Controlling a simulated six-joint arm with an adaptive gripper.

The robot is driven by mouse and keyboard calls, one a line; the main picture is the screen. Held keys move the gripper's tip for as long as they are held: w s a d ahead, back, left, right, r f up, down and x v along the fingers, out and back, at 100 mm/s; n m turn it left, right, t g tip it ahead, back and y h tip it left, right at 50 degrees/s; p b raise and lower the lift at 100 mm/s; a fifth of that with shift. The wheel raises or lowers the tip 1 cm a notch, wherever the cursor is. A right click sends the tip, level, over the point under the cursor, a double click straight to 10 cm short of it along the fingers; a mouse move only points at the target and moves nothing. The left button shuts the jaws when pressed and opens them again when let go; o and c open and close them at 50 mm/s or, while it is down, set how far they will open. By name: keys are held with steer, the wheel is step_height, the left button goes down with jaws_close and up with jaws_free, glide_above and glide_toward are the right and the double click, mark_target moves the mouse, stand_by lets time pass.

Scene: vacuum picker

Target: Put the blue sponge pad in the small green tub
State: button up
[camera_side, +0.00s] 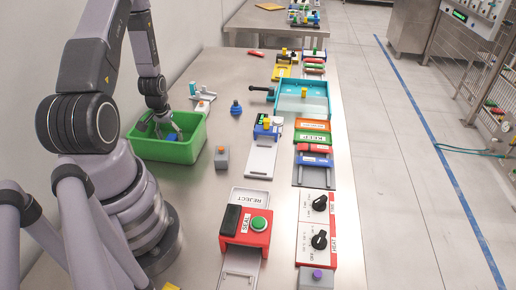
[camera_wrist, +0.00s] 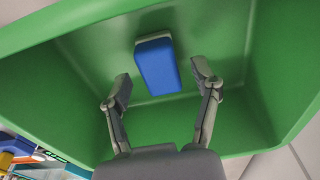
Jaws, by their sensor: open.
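The green tub (camera_side: 188,150) stands on the steel table at the left, under my arm. The blue sponge pad lies inside it; in the wrist view the pad (camera_wrist: 157,66) shows a blue face with a pale layer along its far edge, on the tub floor (camera_wrist: 160,122). In the side view a bit of the blue pad (camera_side: 173,137) shows past the fingers. My gripper (camera_side: 162,128) is low in the tub. In the wrist view my gripper (camera_wrist: 161,84) is open, with one finger on each side of the pad's near end and clear gaps to it.
The tub's walls (camera_wrist: 285,65) surround my fingers. A grey block with an orange top (camera_side: 221,158), a blue knob (camera_side: 236,108) and a blue-and-white stand (camera_side: 200,100) are near the tub. Stations line the table's right side. The table's middle has bare room.

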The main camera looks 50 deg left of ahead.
steer(key=r, duration=0.6)
steer(key=shift+s+d+r, duration=0.15)
steer(key=shift+s+d, duration=0.05)
steer(key=w+d+r+m+t, duration=0.1)
steer(key=w+d+r, duration=0.1)
steer(key=d+r, duration=0.35)
steer(key=w+d+r+m+y, duration=0.1)
steer(key=w+d+r+m, duration=0.15)
steer(key=r, duration=0.65)
steer(key=w+d+r+m+t, duration=0.1)
steer(key=w+d+r, duration=0.1)
steer(key=d+r, duration=0.35)
steer(key=s+d+r+m+t+h, duration=0.2)
steer(key=s+d+r+m, duration=0.2)
steer(key=s+d+r, duration=0.7)
steer(key=d+r, duration=0.1)
steer(key=d, duration=0.2)
steer(key=shift+r+t, duration=0.2)
steer(key=shift+t, duration=0.1)
